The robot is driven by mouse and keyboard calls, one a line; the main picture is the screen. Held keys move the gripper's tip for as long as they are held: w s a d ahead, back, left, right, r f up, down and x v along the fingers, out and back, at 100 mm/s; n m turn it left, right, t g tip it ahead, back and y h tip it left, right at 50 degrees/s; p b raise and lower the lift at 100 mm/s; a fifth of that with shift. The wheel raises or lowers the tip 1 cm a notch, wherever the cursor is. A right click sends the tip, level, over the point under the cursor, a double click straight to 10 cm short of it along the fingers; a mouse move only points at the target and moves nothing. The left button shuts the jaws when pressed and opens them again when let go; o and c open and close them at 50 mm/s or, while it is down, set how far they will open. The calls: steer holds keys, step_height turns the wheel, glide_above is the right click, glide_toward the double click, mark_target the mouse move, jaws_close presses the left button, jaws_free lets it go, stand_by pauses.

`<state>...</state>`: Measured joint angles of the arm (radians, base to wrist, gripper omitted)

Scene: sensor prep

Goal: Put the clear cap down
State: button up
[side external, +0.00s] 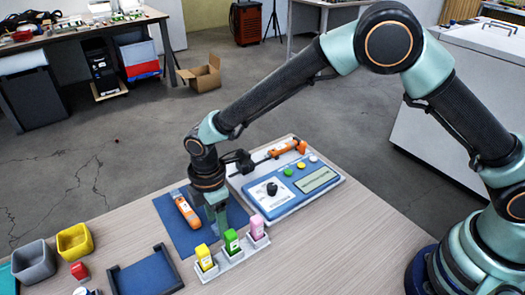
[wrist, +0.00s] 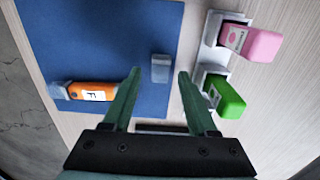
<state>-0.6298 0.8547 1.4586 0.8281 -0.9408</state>
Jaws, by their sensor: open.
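The clear cap (wrist: 160,68) is a small translucent grey block on the blue mat (wrist: 105,35), near the mat's right edge in the wrist view. My gripper (wrist: 160,73) is open, with one green finger on each side of the cap and a gap to each. In the side external view my gripper (side external: 217,222) is low over the right part of the mat (side external: 172,215), and I cannot make out the cap there. An orange sensor (wrist: 92,91) with a white label marked F lies on the mat to the left; it also shows in the side external view (side external: 187,211).
A white rack (side external: 232,262) holding yellow (side external: 204,257), green (side external: 231,240) and pink (side external: 256,226) blocks stands close beside my gripper. A blue-and-white instrument panel (side external: 290,185) lies behind. A dark-edged blue tray (side external: 146,275) and grey (side external: 34,262) and yellow (side external: 75,241) bins are at left.

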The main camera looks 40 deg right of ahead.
step_height(320, 180, up, 11)
steer(key=d+r+m+t, duration=0.1)
steer(key=d+r+m, duration=0.3)
steer(key=d+r, duration=0.25)
steer(key=s+d+r+m+t, duration=0.2)
steer(key=s+d+m, duration=0.3)
steer(key=d, duration=0.6)
steer(key=s+d+r+m+t, duration=0.2)
steer(key=s+d+r+m, duration=0.2)
steer(key=d+m, duration=0.5)
steer(key=shift+s+d+t, duration=0.3)
steer(key=shift+s+d, duration=0.7)
steer(key=shift+d, duration=0.2)
